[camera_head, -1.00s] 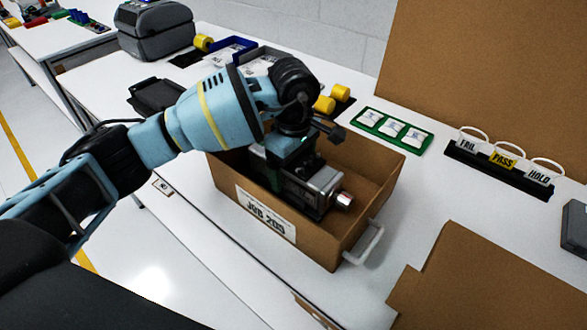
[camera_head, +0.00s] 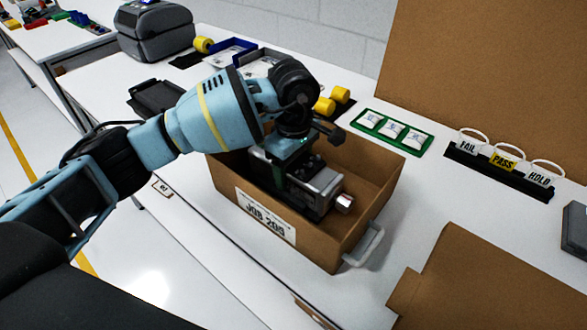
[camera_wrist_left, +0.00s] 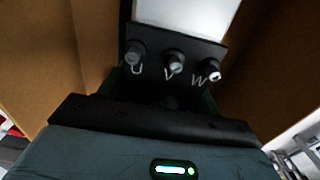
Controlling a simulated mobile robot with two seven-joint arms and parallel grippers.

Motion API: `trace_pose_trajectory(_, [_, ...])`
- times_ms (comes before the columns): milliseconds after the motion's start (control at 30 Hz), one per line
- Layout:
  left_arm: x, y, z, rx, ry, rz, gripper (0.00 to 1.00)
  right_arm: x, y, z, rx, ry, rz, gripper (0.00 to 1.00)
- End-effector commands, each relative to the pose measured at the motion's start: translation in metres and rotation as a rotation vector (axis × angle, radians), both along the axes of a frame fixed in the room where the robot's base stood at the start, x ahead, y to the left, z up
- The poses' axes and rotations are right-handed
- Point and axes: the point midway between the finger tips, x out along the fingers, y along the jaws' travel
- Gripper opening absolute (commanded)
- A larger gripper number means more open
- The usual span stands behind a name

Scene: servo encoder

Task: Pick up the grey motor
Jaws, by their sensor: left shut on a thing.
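The grey motor (camera_head: 318,190) is a dark and grey block with a silver shaft, inside the brown cardboard box (camera_head: 340,245) labelled JOB 205. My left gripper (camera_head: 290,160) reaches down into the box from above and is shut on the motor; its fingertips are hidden. In the left wrist view, the motor's black terminal face (camera_wrist_left: 175,65), marked U, V and W, lies just beyond the gripper body. I cannot tell whether the motor touches the box floor. My right gripper is not in view.
A green tray with white packets (camera_head: 394,130) lies behind the box. FAIL, PASS and HOLD tags (camera_head: 503,160) stand at the right. Yellow rolls (camera_head: 325,104) and a grey machine (camera_head: 155,30) are farther back. A cardboard piece (camera_head: 470,285) lies front right.

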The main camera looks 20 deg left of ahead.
Motion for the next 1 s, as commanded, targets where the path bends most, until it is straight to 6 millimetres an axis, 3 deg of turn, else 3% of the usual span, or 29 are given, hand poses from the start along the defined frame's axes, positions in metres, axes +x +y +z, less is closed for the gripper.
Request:
trace_pose_trajectory(267, [0.002,-0.001,0.029,-0.003,-0.009,0.000,0.00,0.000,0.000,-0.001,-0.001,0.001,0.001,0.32])
trace_pose_trajectory(600, [0.001,0.000,0.082,-0.004,-0.008,-0.001,0.00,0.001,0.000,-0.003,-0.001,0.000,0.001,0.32])
trace_pose_trajectory(800, [0.001,-0.001,0.099,-0.003,-0.005,0.000,0.00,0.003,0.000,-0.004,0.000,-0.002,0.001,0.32])
trace_pose_trajectory(1000, [0.000,0.000,0.103,-0.003,-0.005,0.000,0.00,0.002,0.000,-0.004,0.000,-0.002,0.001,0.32])
